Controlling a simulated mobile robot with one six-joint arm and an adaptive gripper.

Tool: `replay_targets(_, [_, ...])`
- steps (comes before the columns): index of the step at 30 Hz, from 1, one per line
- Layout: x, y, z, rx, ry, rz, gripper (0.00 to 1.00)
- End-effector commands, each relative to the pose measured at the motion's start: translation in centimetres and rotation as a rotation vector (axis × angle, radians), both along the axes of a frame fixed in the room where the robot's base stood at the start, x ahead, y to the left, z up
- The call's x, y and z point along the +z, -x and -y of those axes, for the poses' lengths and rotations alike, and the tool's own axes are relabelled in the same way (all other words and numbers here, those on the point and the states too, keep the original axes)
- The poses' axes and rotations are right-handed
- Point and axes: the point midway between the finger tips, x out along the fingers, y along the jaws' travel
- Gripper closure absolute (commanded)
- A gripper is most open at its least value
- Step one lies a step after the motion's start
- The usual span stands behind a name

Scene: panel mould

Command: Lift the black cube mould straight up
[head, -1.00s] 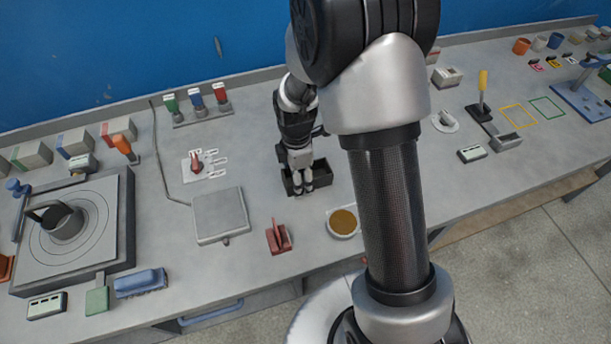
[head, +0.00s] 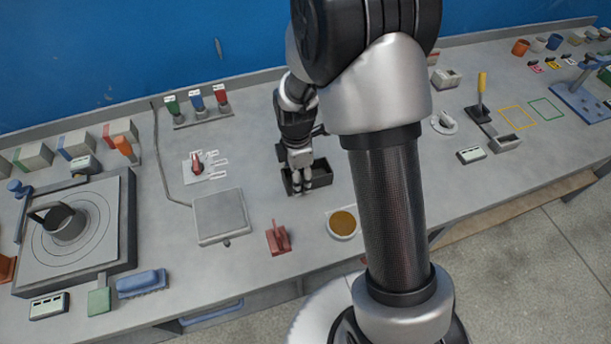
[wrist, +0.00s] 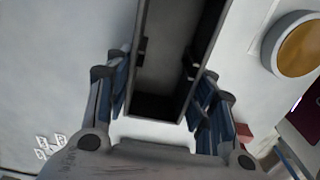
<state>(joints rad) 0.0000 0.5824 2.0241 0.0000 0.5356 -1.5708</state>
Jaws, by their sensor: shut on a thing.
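The black cube mould (head: 321,180) is a dark open-topped box, longer than it is wide, near the middle of the bench in the head view. My gripper (head: 298,186) points down at its left part, with the fingers shut on the mould. In the wrist view the mould (wrist: 212,40) runs between the two blue-padded fingers (wrist: 165,100), one against each long side. Its dark walls and greyer inside show there. The mould looks level. I cannot tell whether its underside touches the bench.
A grey square plate (head: 220,215) lies to the left of the mould. A red holder (head: 278,238) and a dish of brown material (head: 343,222) stand in front. My arm hides the bench just right of the mould.

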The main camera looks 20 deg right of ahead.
Motion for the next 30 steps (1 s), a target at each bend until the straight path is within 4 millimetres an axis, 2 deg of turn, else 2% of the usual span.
replay_targets(30, [4.3,-0.1,0.0,0.000,0.000,0.002,0.79])
